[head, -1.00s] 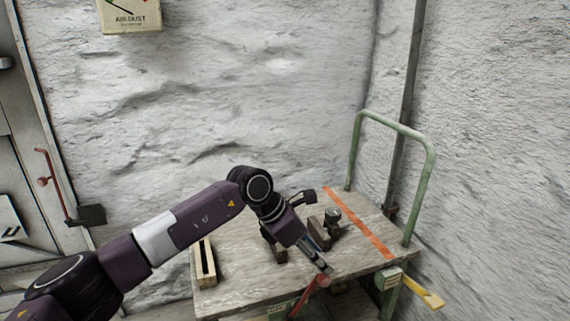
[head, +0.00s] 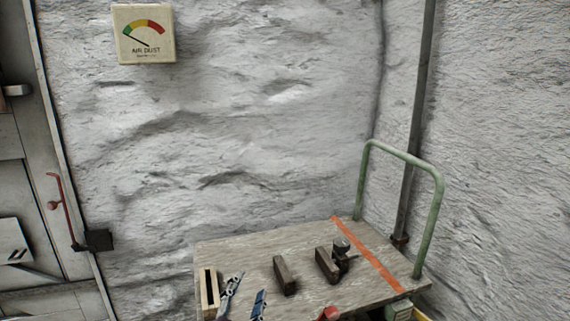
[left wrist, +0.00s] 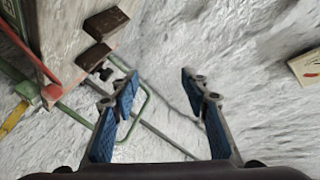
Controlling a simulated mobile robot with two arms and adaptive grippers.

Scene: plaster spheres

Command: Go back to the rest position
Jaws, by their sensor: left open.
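My left gripper (head: 245,297) shows at the bottom of the head view, its two blue-padded fingers apart at the near edge of the cart top. In the left wrist view its fingers (left wrist: 162,110) are spread wide with nothing between them. The rest of my left arm is out of the head view. My right gripper is in neither view.
A wooden-topped cart (head: 228,252) with a green handle (head: 438,215) stands by the rock wall. Two dark blocks (head: 285,275), a small dark fixture (head: 342,246) and a wooden slotted piece (head: 209,293) are on it. A door (head: 20,150) is left.

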